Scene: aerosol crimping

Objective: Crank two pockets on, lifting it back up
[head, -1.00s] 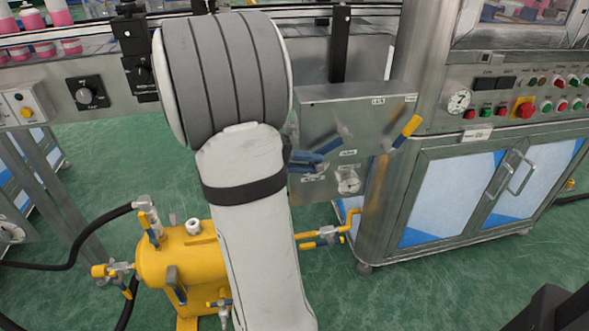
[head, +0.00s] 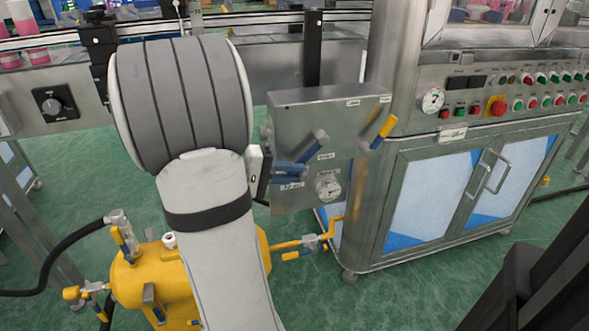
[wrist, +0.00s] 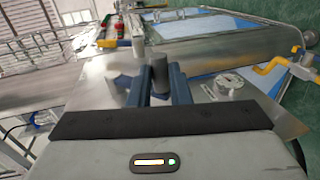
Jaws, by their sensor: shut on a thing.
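A grey metal box (head: 337,105) with small labels stands in the middle of the head view, beside the steel cabinet. On its front are a short lever with a silver end (head: 318,136) and a round gauge (head: 328,187). My gripper (head: 296,171) is at the left part of the box front, partly hidden by my arm. In the wrist view its two blue fingers (wrist: 160,90) are shut on a dark grey upright handle (wrist: 160,70). The handle's base is hidden behind the fingers. The gauge also shows in the wrist view (wrist: 228,82), right of the fingers.
A yellow handle (head: 387,126) sticks up right of the box. The steel cabinet (head: 430,200) has several buttons above its doors. A yellow tank (head: 150,285) with hoses stands low left, its pipe (head: 300,246) running below the box. The conveyor (head: 270,30) crosses behind.

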